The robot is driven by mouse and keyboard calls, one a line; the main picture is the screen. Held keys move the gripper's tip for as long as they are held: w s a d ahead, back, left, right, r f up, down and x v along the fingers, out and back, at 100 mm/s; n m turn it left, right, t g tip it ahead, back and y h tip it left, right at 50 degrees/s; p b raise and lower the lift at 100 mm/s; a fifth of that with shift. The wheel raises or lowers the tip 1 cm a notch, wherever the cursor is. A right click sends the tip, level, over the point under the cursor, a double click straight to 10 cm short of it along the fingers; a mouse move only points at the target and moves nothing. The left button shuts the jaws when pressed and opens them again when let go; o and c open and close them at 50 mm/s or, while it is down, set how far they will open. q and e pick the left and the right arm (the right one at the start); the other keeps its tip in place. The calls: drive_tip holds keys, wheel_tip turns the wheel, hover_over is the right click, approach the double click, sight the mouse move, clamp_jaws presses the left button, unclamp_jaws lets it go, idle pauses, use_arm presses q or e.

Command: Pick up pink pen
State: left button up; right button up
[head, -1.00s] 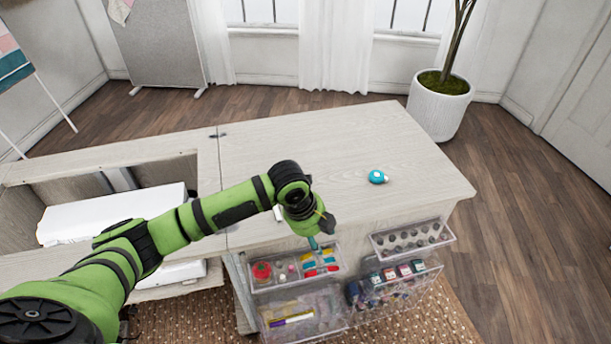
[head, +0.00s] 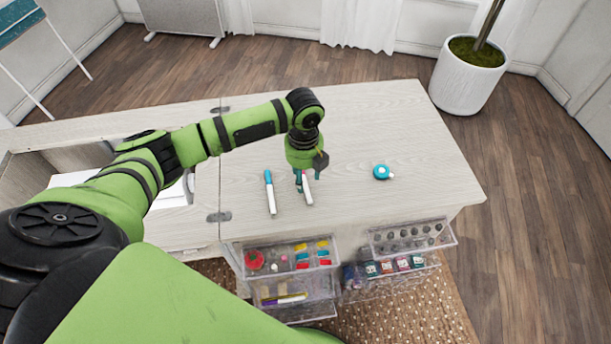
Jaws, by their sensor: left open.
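A white-bodied pen (head: 307,193) lies on the pale wooden cabinet top. Its far end is between or under the fingers of my left gripper (head: 305,179), and a hint of pinkish red shows there. The cap is mostly hidden. My left gripper points down at this pen with its teal fingers open, one on each side of it as far as I can tell. Whether the fingers touch the pen is too small to see. A second white pen with a blue cap (head: 269,178) lies to the left, apart from the gripper. My right gripper is not in view.
A blue round tape measure (head: 382,172) lies to the right on the cabinet top (head: 400,125). Clear bins with small sewing items (head: 290,258) and bobbins (head: 412,237) hang on the front edge. The cabinet top behind the gripper is clear.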

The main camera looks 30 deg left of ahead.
sight(304, 186)
use_arm(q)
drive_tip(key=f, duration=0.4)
drive_tip(key=shift+w+a, duration=0.1)
drive_tip(key=shift+w, duration=0.1)
drive_tip(key=shift+s+r, duration=0.1)
drive_tip(key=shift+r, duration=0.05)
drive_tip(key=c, duration=0.8)
drive_tip(key=shift+c, duration=0.3)
